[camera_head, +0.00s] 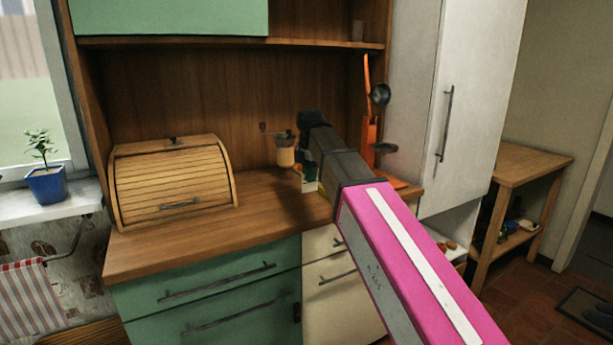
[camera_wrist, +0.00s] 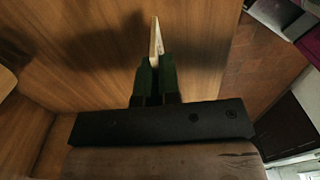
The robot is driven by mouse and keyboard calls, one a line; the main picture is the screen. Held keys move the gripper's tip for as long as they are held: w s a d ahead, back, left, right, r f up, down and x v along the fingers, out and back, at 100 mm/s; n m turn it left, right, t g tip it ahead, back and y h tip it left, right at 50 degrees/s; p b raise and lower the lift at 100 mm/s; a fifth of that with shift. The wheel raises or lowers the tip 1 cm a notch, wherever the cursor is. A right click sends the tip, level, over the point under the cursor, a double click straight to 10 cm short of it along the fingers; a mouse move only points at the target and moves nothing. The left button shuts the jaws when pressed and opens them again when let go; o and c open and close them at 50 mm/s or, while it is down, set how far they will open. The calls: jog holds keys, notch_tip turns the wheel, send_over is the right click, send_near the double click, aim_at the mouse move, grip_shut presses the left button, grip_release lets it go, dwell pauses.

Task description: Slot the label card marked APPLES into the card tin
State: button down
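My gripper (camera_wrist: 157,68) has dark green fingers, close together in the wrist view. They are shut on a thin pale card (camera_wrist: 155,40), seen nearly edge-on and sticking out past the fingertips. I cannot read any marking on it. In the head view my arm reaches over the wooden counter and hides much of what is behind it. A small white and green patch (camera_head: 309,186) shows beside the arm, low over the counter; I cannot tell whether it is the card, my fingers or another thing. I cannot make out the card tin in either view.
A wooden roll-top bread box (camera_head: 172,182) stands on the counter (camera_head: 215,225) at left. A grinder (camera_head: 286,152) stands near the back. An orange stand (camera_head: 367,130) with dark pans is behind my arm. The counter's front middle is clear. A shelf (camera_head: 230,42) hangs above.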

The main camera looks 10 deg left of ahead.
jog(key=shift+w+d+f, duration=0.1)
jog(key=shift+w+d, duration=0.85)
jog(key=shift+d, duration=0.45)
jog(key=shift+w+d, duration=0.95)
jog(key=shift+d, duration=0.5)
jog(key=shift+w+d+f, duration=0.1)
jog(key=shift+w+d, duration=0.85)
jog(key=shift+d, duration=0.45)
jog(key=shift+f, duration=0.9)
jog(key=c, duration=1.2)
grip_release()
jog(key=shift+c, duration=0.2)
jog(key=shift+r, duration=0.1)
notch_tip(320, 180, up, 10)
jog(key=shift+r, duration=0.25)
